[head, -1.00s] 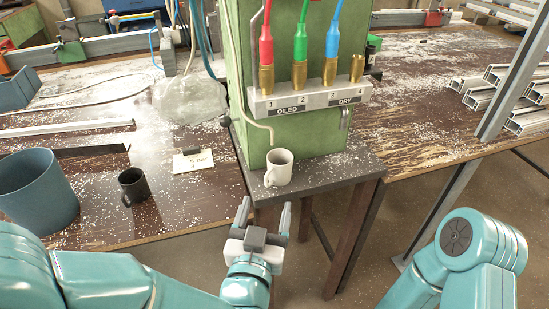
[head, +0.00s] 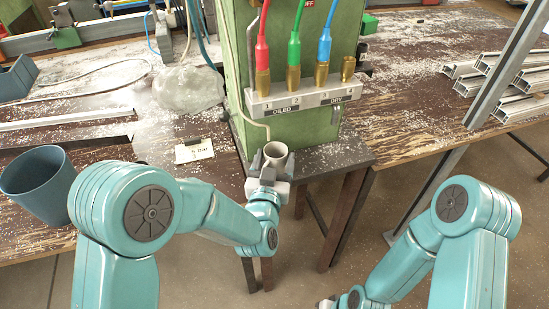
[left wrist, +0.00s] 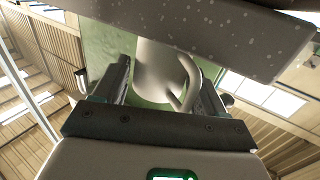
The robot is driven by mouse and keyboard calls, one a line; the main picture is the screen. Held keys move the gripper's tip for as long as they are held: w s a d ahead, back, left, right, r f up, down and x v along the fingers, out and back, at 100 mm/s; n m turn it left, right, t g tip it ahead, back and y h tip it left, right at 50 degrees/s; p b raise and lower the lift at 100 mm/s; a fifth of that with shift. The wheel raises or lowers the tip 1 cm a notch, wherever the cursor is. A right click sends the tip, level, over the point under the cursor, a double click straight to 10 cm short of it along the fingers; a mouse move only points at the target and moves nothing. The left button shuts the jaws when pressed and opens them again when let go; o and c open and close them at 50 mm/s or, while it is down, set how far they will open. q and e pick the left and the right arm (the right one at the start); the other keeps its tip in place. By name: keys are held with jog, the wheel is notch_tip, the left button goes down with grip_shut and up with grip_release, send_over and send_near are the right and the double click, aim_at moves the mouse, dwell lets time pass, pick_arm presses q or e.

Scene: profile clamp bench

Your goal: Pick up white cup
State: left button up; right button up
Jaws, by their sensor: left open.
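The white cup (head: 276,155) stands upright on the dark corner ledge in front of the green column in the head view. My left gripper (head: 272,166) is at the cup, its open fingers on either side and hiding its lower part. In the left wrist view the cup (left wrist: 153,72) is between the two fingers of the left gripper (left wrist: 163,80), with its handle toward the right finger. Some gap shows beside the cup on the left. Only a small part of my right gripper (head: 327,303) shows at the bottom edge of the head view.
The green column (head: 320,125) with a rack of air hoses (head: 305,99) rises right behind the cup. A blue-grey bin (head: 40,185) and a small card (head: 194,151) are on the left bench. Aluminium profiles (head: 515,80) lie on the right bench.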

pick_arm(q)
jog(key=shift+w+d, duration=0.1)
jog(key=shift+w, duration=0.65)
jog(key=c, duration=0.7)
jog(key=shift+r, duration=0.1)
jog(key=shift+c, duration=0.7)
